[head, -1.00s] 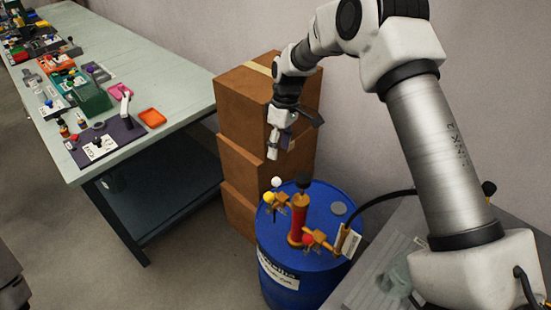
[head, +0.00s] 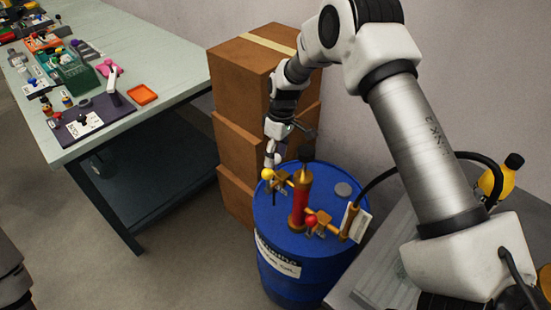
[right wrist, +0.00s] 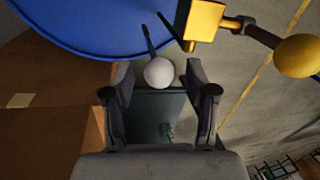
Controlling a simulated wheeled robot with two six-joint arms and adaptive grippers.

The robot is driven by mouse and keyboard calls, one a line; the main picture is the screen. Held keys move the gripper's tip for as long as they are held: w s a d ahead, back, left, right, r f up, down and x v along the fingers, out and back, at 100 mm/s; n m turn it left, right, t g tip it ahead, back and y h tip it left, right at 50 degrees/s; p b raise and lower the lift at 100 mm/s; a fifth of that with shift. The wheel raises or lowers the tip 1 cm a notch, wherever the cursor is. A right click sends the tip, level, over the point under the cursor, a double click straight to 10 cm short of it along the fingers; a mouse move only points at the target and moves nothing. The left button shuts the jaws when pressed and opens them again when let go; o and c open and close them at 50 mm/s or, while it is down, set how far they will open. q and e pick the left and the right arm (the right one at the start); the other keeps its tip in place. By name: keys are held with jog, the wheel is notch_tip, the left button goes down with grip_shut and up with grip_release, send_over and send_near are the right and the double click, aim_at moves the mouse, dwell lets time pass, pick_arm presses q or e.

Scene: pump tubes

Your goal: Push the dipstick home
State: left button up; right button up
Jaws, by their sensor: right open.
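The dipstick's white ball knob (right wrist: 158,72) shows in the right wrist view, with a thin dark rod running from it towards the blue drum. My right gripper (right wrist: 159,78) is open, with a finger on either side of the ball; I cannot tell whether they touch it. In the head view my right gripper (head: 270,156) is over the left rim of the blue drum (head: 318,285), close to the yellow knob (head: 268,174), and hides most of the white ball. My left gripper is not in view.
A red and brass pump (head: 298,205) with a red knob (head: 310,220) stands on the drum. Cardboard boxes (head: 238,90) are stacked behind it. A bench (head: 150,50) with coloured parts is left, and a yellow bottle (head: 492,180) is at right. Floor between bench and drum is clear.

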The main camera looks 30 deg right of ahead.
jog(key=shift+a+f, duration=0.1)
jog(key=shift+f, duration=0.6)
grip_shut()
notch_tip(320, 180, down, 10)
jog(key=b, duration=0.5)
jog(key=shift+f, duration=0.2)
jog(key=shift+s+r, duration=0.1)
jog(key=shift+s, duration=0.05)
jog(key=shift+c, duration=0.2)
grip_release()
jog(key=shift+o, duration=0.2)
